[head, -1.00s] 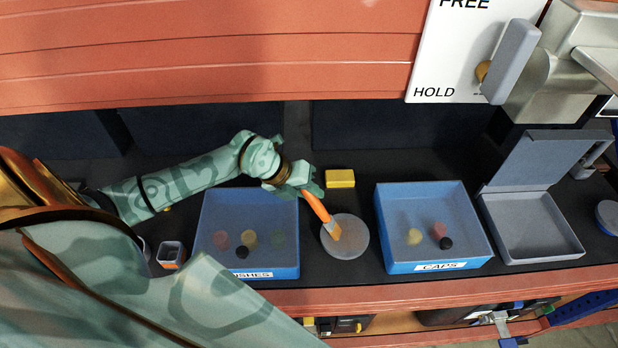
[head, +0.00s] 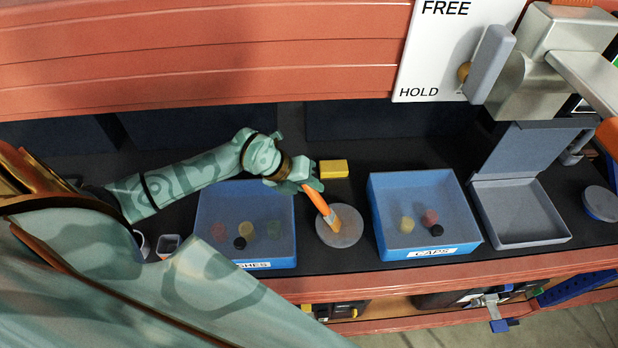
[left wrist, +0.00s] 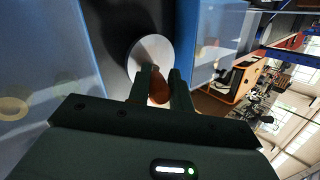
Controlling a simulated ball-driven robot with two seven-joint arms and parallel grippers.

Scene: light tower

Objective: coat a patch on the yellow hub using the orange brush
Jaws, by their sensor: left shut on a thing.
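My left gripper (head: 308,183) is shut on the orange brush (head: 316,200), whose bristle end points down over the round grey dish (head: 346,238). I cannot tell whether the bristles touch the dish. In the left wrist view the brush handle (left wrist: 158,88) sits between the fingers of my left gripper (left wrist: 161,85), with the dish (left wrist: 150,50) beyond it. I cannot pick out the yellow hub for certain. A yellow block (head: 333,168) lies behind the dish. My right gripper is not in view.
A blue bin (head: 265,264) with small coloured pieces stands left of the dish, and a blue bin labelled CAPS (head: 380,238) right of it. An open grey lidded box (head: 520,243) is further right. A FREE/HOLD panel (head: 430,55) with a grey lever (head: 490,65) is above.

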